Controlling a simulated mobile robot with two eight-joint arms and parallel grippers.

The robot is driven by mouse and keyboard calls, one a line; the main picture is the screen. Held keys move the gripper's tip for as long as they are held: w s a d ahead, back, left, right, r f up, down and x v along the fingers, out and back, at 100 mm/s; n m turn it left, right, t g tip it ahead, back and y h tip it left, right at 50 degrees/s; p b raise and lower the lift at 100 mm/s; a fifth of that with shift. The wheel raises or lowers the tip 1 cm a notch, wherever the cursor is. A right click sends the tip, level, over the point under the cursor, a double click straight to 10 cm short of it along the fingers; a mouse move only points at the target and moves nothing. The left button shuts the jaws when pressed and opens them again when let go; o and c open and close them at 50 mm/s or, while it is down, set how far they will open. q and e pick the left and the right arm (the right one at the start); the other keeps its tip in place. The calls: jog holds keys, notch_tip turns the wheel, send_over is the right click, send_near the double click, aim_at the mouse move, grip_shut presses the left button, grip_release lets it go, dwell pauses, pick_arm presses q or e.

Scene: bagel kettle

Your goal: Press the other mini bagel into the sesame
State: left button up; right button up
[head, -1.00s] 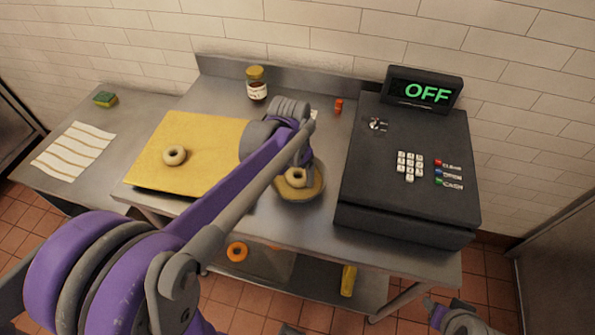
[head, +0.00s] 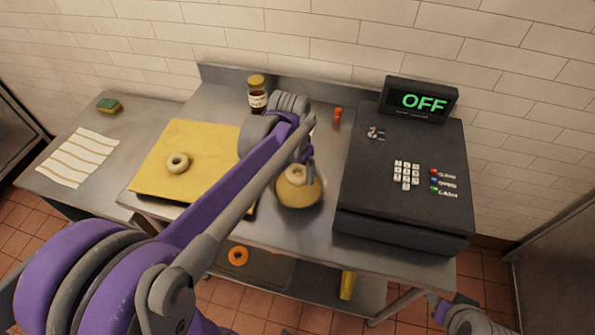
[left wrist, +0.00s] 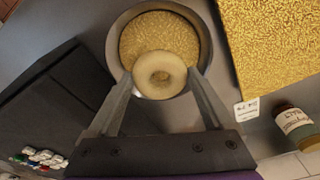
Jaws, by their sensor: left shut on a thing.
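My left gripper (left wrist: 162,88) is shut on a mini bagel (left wrist: 160,68). The pale bagel shows over the bowl (head: 300,206) in the head view (head: 298,171), toward its back edge. In the left wrist view the bowl's rim (left wrist: 112,45) encloses golden sesame (left wrist: 150,30), and the bagel overlaps part of it. I cannot tell whether the bagel touches the sesame. A second mini bagel (head: 177,163) lies flat on the yellow board (head: 205,140) at the left. Of my right arm only a part shows at the bottom right, without clear fingers.
A black cash register (head: 405,170) stands close to the right of the bowl. A lidded jar (head: 257,95) and a small red-orange item (head: 337,116) are at the back. A striped towel (head: 78,157) and sponge (head: 109,105) are on the left counter. An orange ring (head: 238,256) lies on the lower shelf.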

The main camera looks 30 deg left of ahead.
pick_arm(q)
notch_tip(320, 180, up, 5)
jog(key=shift+w+r+p, duration=0.1)
jog(key=shift+r+p, duration=0.05)
jog(key=shift+p, duration=0.95)
pick_arm(e)
jog(key=w+r, duration=0.1)
jog(key=r, duration=0.1)
jog(key=w+r, duration=0.1)
jog(key=shift+w+r, duration=0.1)
jog(key=shift+r, duration=0.3)
